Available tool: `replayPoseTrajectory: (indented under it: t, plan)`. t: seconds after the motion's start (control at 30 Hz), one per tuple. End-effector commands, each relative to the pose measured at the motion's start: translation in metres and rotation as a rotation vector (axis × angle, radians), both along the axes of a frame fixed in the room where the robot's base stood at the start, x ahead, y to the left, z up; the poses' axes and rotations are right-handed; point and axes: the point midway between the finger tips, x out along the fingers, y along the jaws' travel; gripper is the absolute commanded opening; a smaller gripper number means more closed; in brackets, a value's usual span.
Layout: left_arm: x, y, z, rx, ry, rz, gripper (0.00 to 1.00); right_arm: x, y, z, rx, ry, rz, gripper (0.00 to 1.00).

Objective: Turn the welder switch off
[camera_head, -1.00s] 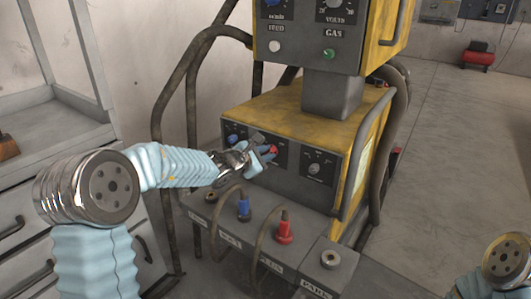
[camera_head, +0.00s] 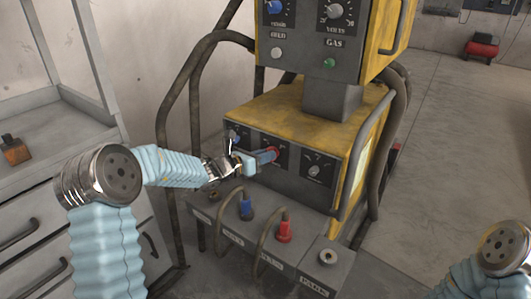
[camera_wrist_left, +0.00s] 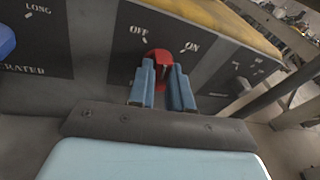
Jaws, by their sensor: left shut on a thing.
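The welder switch is a red knob (camera_wrist_left: 160,55) on the dark front panel of the lower yellow welder box (camera_head: 290,112). In the left wrist view, OFF is printed at its upper left and ON at its upper right. My left gripper (camera_wrist_left: 164,82) is shut on the knob, with one blue finger on each side. The fingers hide part of the knob, so its exact setting is hard to tell. In the head view, the left gripper (camera_head: 268,156) reaches the panel from the left. My right arm shows at the lower right, but its gripper is out of view.
A blue knob (camera_wrist_left: 5,40) sits left of the switch, and another dial (camera_head: 315,169) sits right. Below, a ledge carries a blue plug (camera_head: 246,208) and a red plug (camera_head: 284,231) with cables. Dark bent tubes flank the welder. Open floor lies right.

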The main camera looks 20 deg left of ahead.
Motion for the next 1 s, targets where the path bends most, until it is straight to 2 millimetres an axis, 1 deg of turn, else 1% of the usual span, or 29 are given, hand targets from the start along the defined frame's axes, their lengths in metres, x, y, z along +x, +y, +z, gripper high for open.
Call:
replayPoseTrajectory:
  t: [0.03, 0.2, 0.5, 0.7, 1.0]
  plan:
    - [0.000, 0.001, 0.000, -0.042, 0.017, 0.001, 0.00, 0.000, 0.001, 0.004, 0.001, 0.000, 0.001, 0.43]
    - [0.000, 0.002, -0.001, -0.189, 0.072, 0.001, 0.00, -0.001, 0.003, 0.010, 0.004, 0.002, 0.005, 0.43]
    - [0.001, 0.003, -0.003, -0.404, 0.150, 0.003, 0.00, -0.002, 0.006, 0.019, 0.009, 0.003, 0.010, 0.43]
    - [0.001, 0.003, -0.004, -0.495, 0.181, 0.003, 0.00, -0.003, 0.007, 0.022, 0.011, 0.005, 0.012, 0.43]
    - [0.001, 0.003, -0.005, -0.552, 0.202, 0.001, 0.00, -0.003, 0.008, 0.024, 0.012, 0.005, 0.013, 0.43]
